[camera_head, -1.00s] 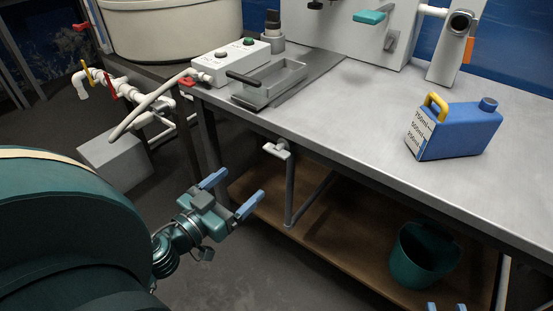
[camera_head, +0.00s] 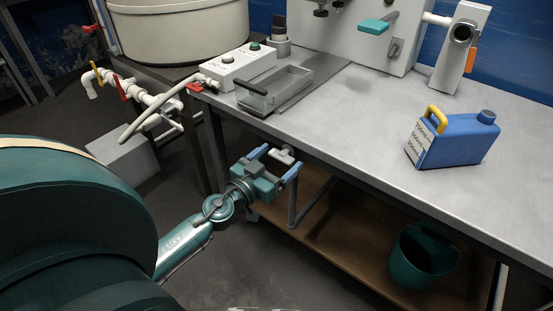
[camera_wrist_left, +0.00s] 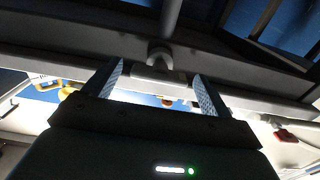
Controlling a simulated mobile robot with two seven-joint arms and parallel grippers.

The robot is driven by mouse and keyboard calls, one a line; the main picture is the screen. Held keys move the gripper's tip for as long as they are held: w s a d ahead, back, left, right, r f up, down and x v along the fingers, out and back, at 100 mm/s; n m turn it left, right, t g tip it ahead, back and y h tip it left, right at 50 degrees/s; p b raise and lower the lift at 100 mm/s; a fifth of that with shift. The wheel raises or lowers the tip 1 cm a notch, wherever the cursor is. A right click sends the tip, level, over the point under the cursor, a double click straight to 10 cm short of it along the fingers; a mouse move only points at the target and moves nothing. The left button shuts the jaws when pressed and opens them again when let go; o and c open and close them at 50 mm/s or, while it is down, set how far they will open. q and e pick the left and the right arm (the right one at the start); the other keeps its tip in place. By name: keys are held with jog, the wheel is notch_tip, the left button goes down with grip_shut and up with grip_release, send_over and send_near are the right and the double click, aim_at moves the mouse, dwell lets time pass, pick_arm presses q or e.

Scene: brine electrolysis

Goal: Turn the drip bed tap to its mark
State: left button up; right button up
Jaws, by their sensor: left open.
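A pale T-shaped tap handle (camera_head: 288,153) sits at the top of a grey upright pipe under the front edge of the bench. My left gripper (camera_head: 275,163) is open, its two blue fingers pointing at this handle, the far finger beside it and the near finger partly in front. In the left wrist view, the pale crossbar (camera_wrist_left: 158,74) lies between the tips of the open left gripper (camera_wrist_left: 156,78), with no clear contact. No mark on the tap can be made out. My right gripper is out of view.
The bench top (camera_head: 370,120) overhangs the handle. A wooden shelf (camera_head: 335,225) with a green bucket (camera_head: 420,262) lies below. A blue jug (camera_head: 460,143) and a switch box (camera_head: 235,66) stand on the bench. White pipes with red and yellow levers (camera_head: 125,92) are at left.

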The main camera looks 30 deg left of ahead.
pick_arm(q)
jog(key=shift+c, duration=0.5)
jog(key=c, duration=0.9)
jog(key=shift+m, duration=0.3)
